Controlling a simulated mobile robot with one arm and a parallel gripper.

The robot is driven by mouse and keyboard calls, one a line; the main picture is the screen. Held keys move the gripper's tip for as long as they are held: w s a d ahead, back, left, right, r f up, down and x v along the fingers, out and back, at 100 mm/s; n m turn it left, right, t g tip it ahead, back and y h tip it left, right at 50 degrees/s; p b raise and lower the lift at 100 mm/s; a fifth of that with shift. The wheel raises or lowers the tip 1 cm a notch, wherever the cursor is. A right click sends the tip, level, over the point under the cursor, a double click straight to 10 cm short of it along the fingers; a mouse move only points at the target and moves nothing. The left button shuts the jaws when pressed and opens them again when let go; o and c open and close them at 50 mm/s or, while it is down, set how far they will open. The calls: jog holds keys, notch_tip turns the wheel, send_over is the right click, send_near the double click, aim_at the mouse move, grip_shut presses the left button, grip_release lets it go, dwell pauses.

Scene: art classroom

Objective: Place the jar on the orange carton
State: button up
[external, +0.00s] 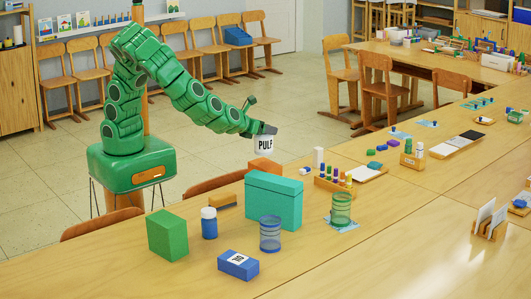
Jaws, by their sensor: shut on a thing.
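A white jar (265,146) with dark lettering that reads PULP is held upright in my gripper (265,130). My gripper is shut on the jar from above, and its fingers are small and dark in this view. The orange carton (263,164) shows just below the jar in the picture, behind the large teal box, which hides its lower part. The jar's bottom edge is close to the carton's top in the picture. I cannot tell whether they touch or whether the jar is directly over it.
The teal box (274,205) stands in front of the carton. A green box (167,236), a blue-and-white bottle (209,223), a blue box (238,265) and two mesh cups (270,234) stand nearby. A wooden rack (335,186) is to the right. The front right table is mostly clear.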

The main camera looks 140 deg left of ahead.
aim_at(265, 138)
jog(key=shift+w+a+f, duration=0.2)
jog(key=shift+w+f, duration=0.1)
jog(key=shift+f, duration=1.55)
jog(key=shift+f, duration=0.1)
jog(key=o, duration=1.3)
jog(key=shift+d, duration=0.2)
jog(key=shift+r+v, duration=0.2)
jog(key=shift+v, duration=5.7)
jog(key=shift+s+a, duration=0.1)
